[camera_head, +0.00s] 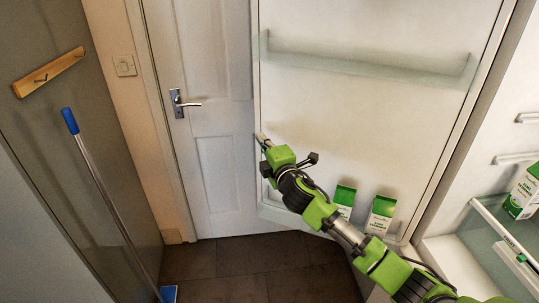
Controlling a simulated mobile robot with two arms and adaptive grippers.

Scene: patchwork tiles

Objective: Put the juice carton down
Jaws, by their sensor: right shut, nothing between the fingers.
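Two green-and-white cartons stand upright in the lower bin of the open fridge door: a left carton (345,196), partly hidden by my right arm, and a right carton (382,214). Another green-and-white carton (524,194) is in the fridge at the right edge, cut off by the frame. I cannot tell which one is the juice carton. My right gripper (262,140) is shut and empty at the left edge of the fridge door (350,110), apart from all the cartons. My left gripper is out of view.
An upper door bin (370,65) looks empty. Behind is a closed white room door (215,130). A blue-handled broom or mop (100,185) leans at left. The dark tiled floor (260,265) is clear in the middle.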

